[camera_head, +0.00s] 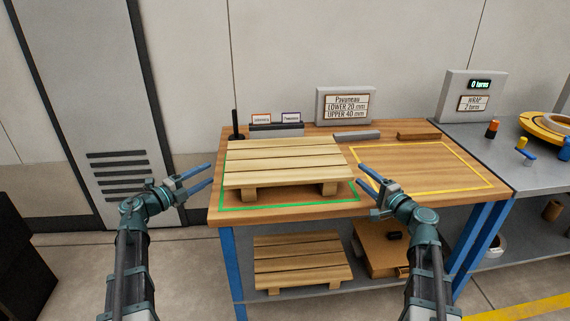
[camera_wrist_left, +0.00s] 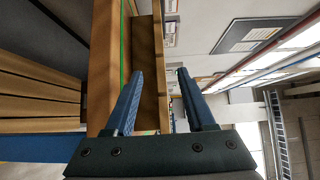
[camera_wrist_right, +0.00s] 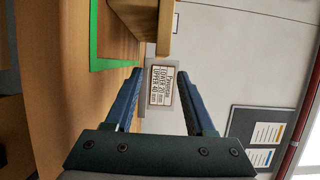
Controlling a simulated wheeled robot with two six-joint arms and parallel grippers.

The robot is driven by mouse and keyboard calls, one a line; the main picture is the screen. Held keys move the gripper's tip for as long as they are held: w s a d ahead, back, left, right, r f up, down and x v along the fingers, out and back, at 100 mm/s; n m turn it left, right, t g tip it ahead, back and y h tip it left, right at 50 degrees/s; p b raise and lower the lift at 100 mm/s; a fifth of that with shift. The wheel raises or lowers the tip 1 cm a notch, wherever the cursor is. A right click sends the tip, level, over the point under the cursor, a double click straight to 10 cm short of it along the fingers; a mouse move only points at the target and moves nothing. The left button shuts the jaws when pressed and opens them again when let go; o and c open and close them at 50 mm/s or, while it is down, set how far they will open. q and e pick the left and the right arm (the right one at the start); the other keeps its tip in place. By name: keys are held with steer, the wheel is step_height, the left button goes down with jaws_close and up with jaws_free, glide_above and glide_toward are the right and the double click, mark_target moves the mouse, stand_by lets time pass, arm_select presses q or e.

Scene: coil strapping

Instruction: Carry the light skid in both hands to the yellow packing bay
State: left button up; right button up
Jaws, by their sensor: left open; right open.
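The light skid (camera_head: 285,163), a slatted wooden pallet on blocks, sits inside the green outline on the wooden bench top. Part of it also shows in the left wrist view (camera_wrist_left: 148,60) and the right wrist view (camera_wrist_right: 140,20). The yellow packing bay (camera_head: 425,168) is an empty yellow rectangle on the bench to the right of the skid. My left gripper (camera_head: 211,174) is open and empty, just left of the skid and apart from it. My right gripper (camera_head: 361,176) is open and empty, close to the skid's right end; I cannot tell whether it touches.
A second skid (camera_head: 300,262) and a cardboard box (camera_head: 380,248) lie on the shelf below. A grey table (camera_head: 500,160) with tools adjoins at right.

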mark_target(232, 158)
arm_select(q)
steer(key=x, duration=1.1)
steer(key=shift+w+d, duration=0.1)
steer(key=shift+d, duration=0.05)
arm_select(e)
steer(key=x, duration=1.1)
steer(key=shift+w+a, duration=0.1)
arm_select(q)
jaws_close()
arm_select(e)
jaws_close()
